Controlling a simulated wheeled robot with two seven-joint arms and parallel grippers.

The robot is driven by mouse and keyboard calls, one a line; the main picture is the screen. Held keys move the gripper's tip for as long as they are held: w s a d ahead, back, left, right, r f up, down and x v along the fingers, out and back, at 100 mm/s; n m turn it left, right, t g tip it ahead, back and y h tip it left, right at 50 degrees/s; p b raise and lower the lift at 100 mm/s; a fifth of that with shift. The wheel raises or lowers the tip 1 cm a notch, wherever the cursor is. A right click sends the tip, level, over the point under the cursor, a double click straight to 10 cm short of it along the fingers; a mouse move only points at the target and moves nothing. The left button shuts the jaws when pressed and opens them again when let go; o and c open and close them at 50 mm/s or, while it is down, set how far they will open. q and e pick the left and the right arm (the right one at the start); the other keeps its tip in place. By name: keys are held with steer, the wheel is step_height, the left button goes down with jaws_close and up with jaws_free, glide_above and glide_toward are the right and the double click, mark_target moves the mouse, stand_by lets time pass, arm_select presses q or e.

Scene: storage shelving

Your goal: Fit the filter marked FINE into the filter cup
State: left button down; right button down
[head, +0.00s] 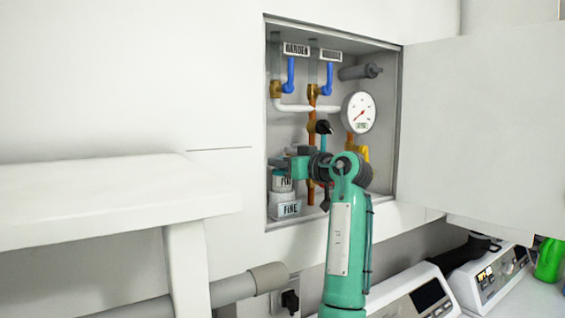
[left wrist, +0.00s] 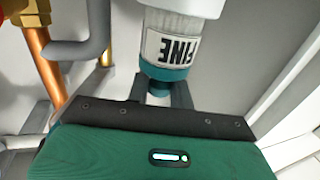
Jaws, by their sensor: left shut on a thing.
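The filter marked FINE (head: 284,183) is a pale cylinder with a teal end, low at the left side of the open wall cabinet. In the left wrist view the filter (left wrist: 172,48) shows its label upside down. My left gripper (head: 291,165) is shut on the knob at its teal end, above the filter; the gripper also shows in the left wrist view (left wrist: 158,92). The white filter cup (head: 283,199) is directly below the filter, and its wider rim (left wrist: 190,6) meets the filter's far end. I cannot tell how deep the filter sits. My right gripper is not in view.
A plate marked FINE (head: 289,209) is at the cup's foot. The cabinet door (head: 480,120) stands open at right. A white table (head: 100,200) is at left.

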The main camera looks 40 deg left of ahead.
arm_select(q)
steer(key=c, duration=1.1)
jaws_free()
steer(key=shift+c, duration=0.2)
steer(key=shift+d+f+b, duration=0.15)
steer(key=shift+d+b, duration=0.25)
steer(key=shift+d, duration=0.1)
steer(key=d+b, duration=0.5)
steer(key=d, duration=0.8)
steer(key=shift+s+r, duration=0.15)
steer(key=shift+r, duration=0.05)
